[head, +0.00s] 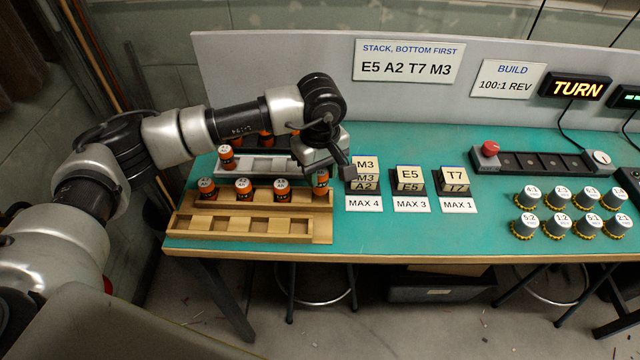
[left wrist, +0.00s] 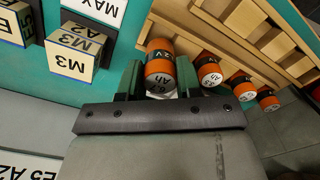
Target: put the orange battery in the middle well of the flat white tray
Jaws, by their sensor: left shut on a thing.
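My left gripper (head: 322,172) is shut on an orange battery (head: 320,184) at the right end of the stepped wooden rack (head: 322,207). In the left wrist view the orange battery (left wrist: 160,66) stands between the two fingers, its pale labelled end toward the camera. I cannot tell whether it is clear of the rack. The flat white tray (head: 262,174) lies just behind the rack; its right part is hidden by my gripper. An orange battery (head: 227,158) stands at the tray's left end. The tray's middle part looks empty. My right gripper is not in view.
More orange batteries, such as this one (head: 244,189), stand in the rack's upper row; its front row is empty. Another battery (head: 266,139) shows behind the tray, partly under my arm. Lettered block stacks (head: 365,170) stand close right of my gripper.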

